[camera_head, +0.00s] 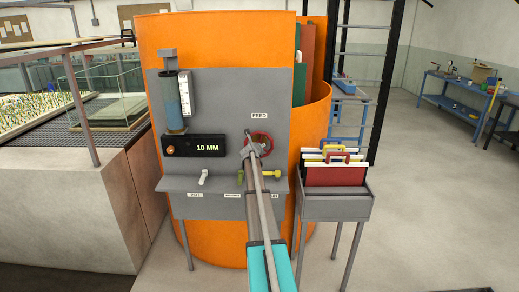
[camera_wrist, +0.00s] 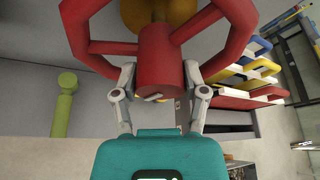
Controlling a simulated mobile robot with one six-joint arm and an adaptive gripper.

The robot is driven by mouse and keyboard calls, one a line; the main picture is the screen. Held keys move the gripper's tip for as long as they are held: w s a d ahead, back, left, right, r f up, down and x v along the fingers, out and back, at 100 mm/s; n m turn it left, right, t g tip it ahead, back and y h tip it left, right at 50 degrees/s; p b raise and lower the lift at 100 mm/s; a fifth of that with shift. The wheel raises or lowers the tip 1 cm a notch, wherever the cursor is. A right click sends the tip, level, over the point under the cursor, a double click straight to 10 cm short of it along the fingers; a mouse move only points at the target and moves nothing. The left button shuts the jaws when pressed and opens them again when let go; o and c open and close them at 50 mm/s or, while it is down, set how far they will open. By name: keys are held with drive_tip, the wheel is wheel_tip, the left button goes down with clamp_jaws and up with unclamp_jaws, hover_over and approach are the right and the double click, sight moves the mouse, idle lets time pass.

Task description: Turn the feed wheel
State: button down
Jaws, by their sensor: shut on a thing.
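The feed wheel (camera_head: 264,139) is a red handwheel on the grey panel, just under a FEED label (camera_head: 259,115). In the wrist view the red wheel (camera_wrist: 160,52) fills the top, with a thick cylinder in its middle and curved rim parts to both sides. My gripper (camera_wrist: 159,78) has one finger on each side of that cylinder and is shut on it. In the head view my gripper (camera_head: 251,143) reaches the wheel from below and hides part of it. Behind the wheel is a brass-coloured round part (camera_wrist: 160,12).
The grey panel (camera_head: 220,80) stands against an orange drum (camera_head: 215,28). Its display (camera_head: 207,148) reads 10 MM. A folder bin (camera_head: 338,205) stands close on the right.

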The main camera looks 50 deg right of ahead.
drive_tip(key=shift+a, duration=0.2)
drive_tip(key=shift+c, duration=1)
unclamp_jaws()
drive_tip(key=shift+o, duration=0.3)
drive_tip(key=shift+d, duration=0.1)
